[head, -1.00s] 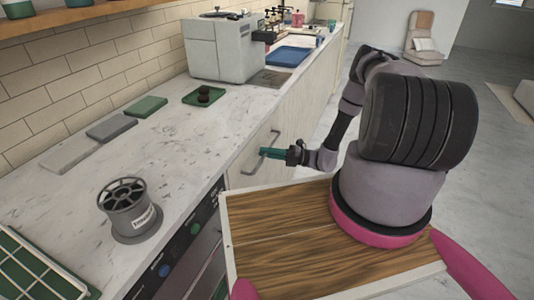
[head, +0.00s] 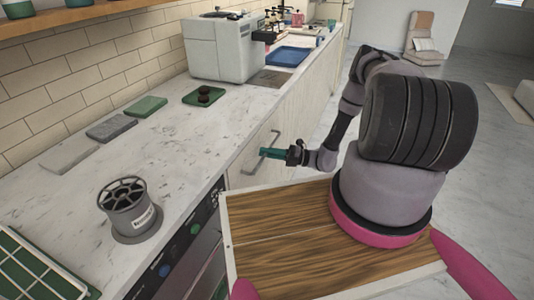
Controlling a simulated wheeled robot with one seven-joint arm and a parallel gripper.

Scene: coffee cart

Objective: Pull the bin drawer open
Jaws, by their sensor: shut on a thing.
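The bin drawer front (head: 245,172) is a pale panel below the counter, in the middle of the head view. Its grey bar handle (head: 274,138) stands out from the panel. My gripper (head: 268,153), with green fingers, is at the handle and shut on it. The fingers hide part of the bar. The drawer front looks flush with the cabinet face, as far as this view shows. The inside of the drawer is not visible.
The marble counter (head: 170,150) runs along the left with a grey machine (head: 222,48), a green tray (head: 204,96) and a round grey holder (head: 127,205). My wooden deck is near the cabinet. Open floor (head: 480,150) lies to the right.

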